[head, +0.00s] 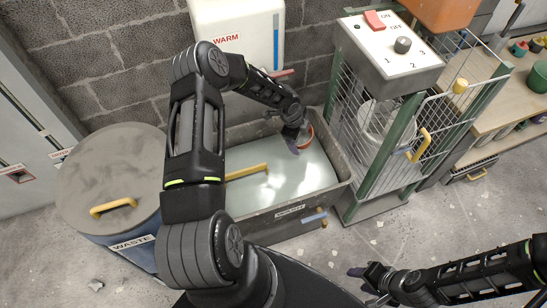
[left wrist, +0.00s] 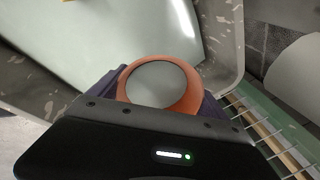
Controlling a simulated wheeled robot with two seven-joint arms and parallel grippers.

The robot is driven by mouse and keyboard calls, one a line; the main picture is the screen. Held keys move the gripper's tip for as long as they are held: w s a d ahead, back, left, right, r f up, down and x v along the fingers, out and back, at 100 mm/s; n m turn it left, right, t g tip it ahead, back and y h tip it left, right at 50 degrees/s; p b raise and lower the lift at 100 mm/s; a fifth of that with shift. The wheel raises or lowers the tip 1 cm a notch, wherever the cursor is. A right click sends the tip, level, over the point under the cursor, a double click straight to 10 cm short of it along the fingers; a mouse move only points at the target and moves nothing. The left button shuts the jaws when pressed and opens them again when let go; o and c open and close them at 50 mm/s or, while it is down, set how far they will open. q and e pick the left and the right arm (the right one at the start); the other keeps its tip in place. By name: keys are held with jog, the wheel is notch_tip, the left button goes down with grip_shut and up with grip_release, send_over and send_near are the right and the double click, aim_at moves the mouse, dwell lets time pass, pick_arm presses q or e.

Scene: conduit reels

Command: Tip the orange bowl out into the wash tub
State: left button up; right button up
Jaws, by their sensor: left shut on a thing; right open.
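The orange bowl (head: 308,134) is in the grip of my left gripper (head: 292,144), over the back right part of the wash tub (head: 262,230). In the left wrist view the bowl (left wrist: 188,95) shows as an orange ring around a flat grey-green disc, between the purple fingers of my left gripper (left wrist: 160,92). I cannot tell whether that disc is contents or the bowl's inside. The grey tub, labelled WASH, holds pale liquid. My right gripper (head: 366,279) is open and empty above the floor at the lower right.
A blue bin with a grey lid (head: 115,165), labelled WASTE, stands left of the tub. A wire cage under a switch panel (head: 390,50) stands close on the tub's right. A white WARM unit (head: 235,25) hangs behind. A yellow handle (head: 247,172) lies across the tub. Bare floor is in front.

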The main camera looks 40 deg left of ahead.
aim_at(299, 142)
pick_arm(q)
jog(key=shift+s+a+f+t+b, duration=0.1)
jog(key=shift+s+f+t+b, duration=0.2)
jog(key=shift+f, duration=0.2)
jog(key=shift+r, duration=0.1)
jog(key=shift+s+a+r+t, duration=0.1)
jog(key=shift+s+t, duration=0.15)
jog(key=shift+t, duration=0.15)
jog(key=shift+b, duration=0.4)
jog(key=shift+s+a+r+t+h+b, duration=0.25)
jog(key=shift+s+t+b, duration=0.35)
jog(key=shift+b, duration=1.15)
jog(key=shift+s+a+r+t+h+b, duration=0.1)
jog(key=shift+s+r+t+h+b, duration=0.4)
jog(key=shift+b, duration=1.2)
jog(key=shift+f, duration=0.1)
jog(key=shift+s+r+t+b, duration=0.3)
jog(key=shift+t+b, duration=0.6)
jog(key=shift+b, duration=0.4)
jog(key=shift+s+a+r+t+h+b, duration=0.15)
jog(key=shift+r+t+h+b, duration=0.3)
jog(key=shift+t+b, duration=0.5)
jog(key=shift+s+a+r+t+h+b, duration=0.15)
jog(key=shift+r+t+h+b, duration=0.15)
jog(key=shift+t+b, duration=0.75)
jog(key=shift+s+d+r+t+h+b, duration=0.15)
jog(key=shift+r+t+b, duration=0.25)
jog(key=shift+b, duration=1.1)
